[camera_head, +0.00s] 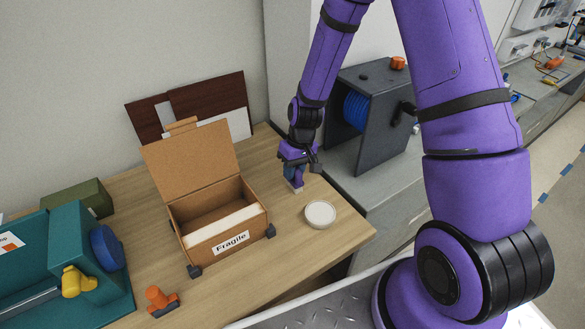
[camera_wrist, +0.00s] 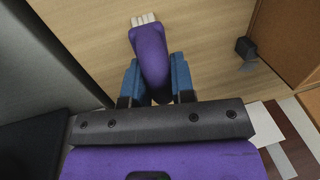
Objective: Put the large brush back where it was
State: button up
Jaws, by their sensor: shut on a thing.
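My gripper (camera_head: 298,170) is at the back right of the wooden table, to the right of the cardboard box. Its blue fingers (camera_wrist: 156,80) are shut on a purple-handled brush (camera_wrist: 148,45). The brush has pale bristles, which point away from my wrist in the wrist view. In the head view the brush (camera_head: 297,182) shows small below the fingers with its bristles down, close to the tabletop. I cannot tell whether the bristles touch it.
An open cardboard box (camera_head: 198,246) marked "Fragile" stands left of my gripper. A round white dish (camera_head: 320,214) lies in front of it. A dark cabinet with a blue spool (camera_head: 355,110) stands right. Teal equipment (camera_head: 75,245) and an orange item (camera_head: 160,300) are at left.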

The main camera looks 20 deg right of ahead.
jog(key=shift+f, duration=0.1)
jog(key=o, duration=0.9)
jog(key=s+d+r+t, duration=0.1)
jog(key=s+r, duration=0.2)
jog(key=r, duration=0.7)
jog(key=s+d+r+t+h, duration=0.1)
jog(key=s+d+r, duration=0.15)
jog(key=r, duration=0.65)
jog(key=s+d+r+t, duration=0.1)
jog(key=s+r, duration=0.2)
jog(key=r, duration=0.7)
jog(key=s+d+r+m+t, duration=0.1)
jog(key=s+r, duration=0.3)
jog(key=s, duration=0.4)
jog(key=s+d+r+m+t+h, duration=0.1)
jog(key=s+r, duration=0.4)
jog(key=s, duration=0.3)
jog(key=shift+s+d+r+t, duration=0.2)
jog(key=shift+t, duration=0.1)
